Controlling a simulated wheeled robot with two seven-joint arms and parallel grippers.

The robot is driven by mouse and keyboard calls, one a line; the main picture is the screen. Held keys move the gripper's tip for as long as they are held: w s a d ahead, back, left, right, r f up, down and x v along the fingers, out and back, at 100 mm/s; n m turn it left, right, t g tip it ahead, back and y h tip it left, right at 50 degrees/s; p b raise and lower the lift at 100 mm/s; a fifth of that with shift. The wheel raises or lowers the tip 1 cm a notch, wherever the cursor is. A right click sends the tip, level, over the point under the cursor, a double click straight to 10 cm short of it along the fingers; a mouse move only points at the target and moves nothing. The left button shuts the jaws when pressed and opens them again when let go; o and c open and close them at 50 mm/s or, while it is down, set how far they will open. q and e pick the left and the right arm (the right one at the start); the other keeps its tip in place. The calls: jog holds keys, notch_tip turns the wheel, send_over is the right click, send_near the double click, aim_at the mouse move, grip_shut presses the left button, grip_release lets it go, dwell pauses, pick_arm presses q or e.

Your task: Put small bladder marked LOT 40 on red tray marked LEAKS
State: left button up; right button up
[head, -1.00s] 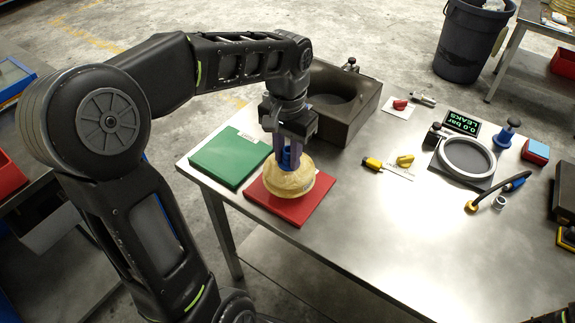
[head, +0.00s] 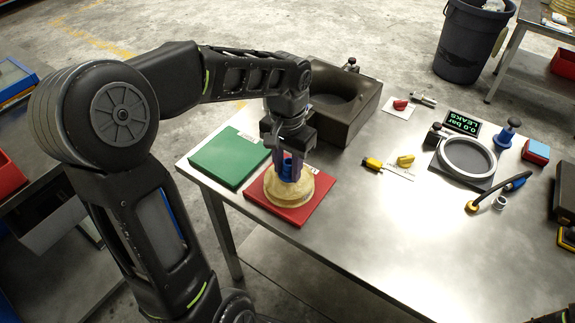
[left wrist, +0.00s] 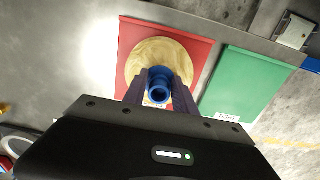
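The small bladder (head: 289,190) is a tan dome with a blue neck fitting on top. It sits upright on the red tray (head: 318,194). No lot mark is readable on it, and no LEAKS label shows on the tray. My left gripper (head: 290,170) points down over it, with its purple fingers on both sides of the blue neck. In the left wrist view the fingers (left wrist: 160,88) appear closed on the neck, with the bladder (left wrist: 150,57) over the red tray (left wrist: 128,36). My right gripper is out of view.
A green tray (head: 228,157) labelled TIGHT lies left of the red one. A dark mould block (head: 352,118) stands behind. A display (head: 462,122) reads 0.0 bar LEAKS near a ring fixture (head: 466,155). The table's front middle is clear.

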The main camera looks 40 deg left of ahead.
pick_arm(q)
jog(key=o, duration=0.3)
jog(key=shift+r, duration=0.25)
notch_tip(320, 180, up, 12)
jog(key=p, duration=0.1)
dwell(0.3)
jog(key=shift+f, duration=0.1)
dwell(0.7)
